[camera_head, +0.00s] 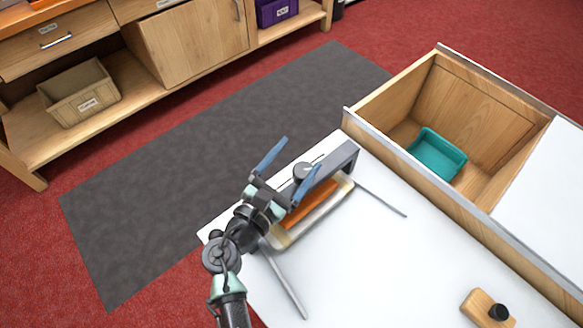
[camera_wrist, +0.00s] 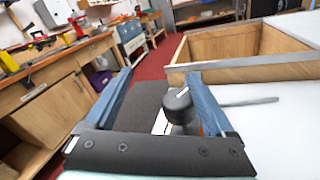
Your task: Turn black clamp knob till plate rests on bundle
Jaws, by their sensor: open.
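The black clamp knob (camera_head: 304,172) sits on the dark grey clamp frame (camera_head: 345,160) at the white bench's edge. In the wrist view the knob (camera_wrist: 178,105) shows a white mark on its top. My gripper (camera_head: 299,158) is open, its two blue fingers spread on either side of the knob. In the wrist view my gripper (camera_wrist: 158,76) has the knob nearer the right finger, with a gap on the left. A bundle (camera_head: 310,206) with an orange top and cream edges lies under the frame. The plate's contact with the bundle is hidden by the frame and my gripper.
Grey rods (camera_head: 380,194) lie on the white bench top (camera_head: 390,262). A wooden block with a black knob (camera_head: 487,308) is at lower right. An open wooden drawer box (camera_head: 480,100) holds a teal tray (camera_head: 437,153). A dark mat (camera_head: 150,200) covers the floor beyond.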

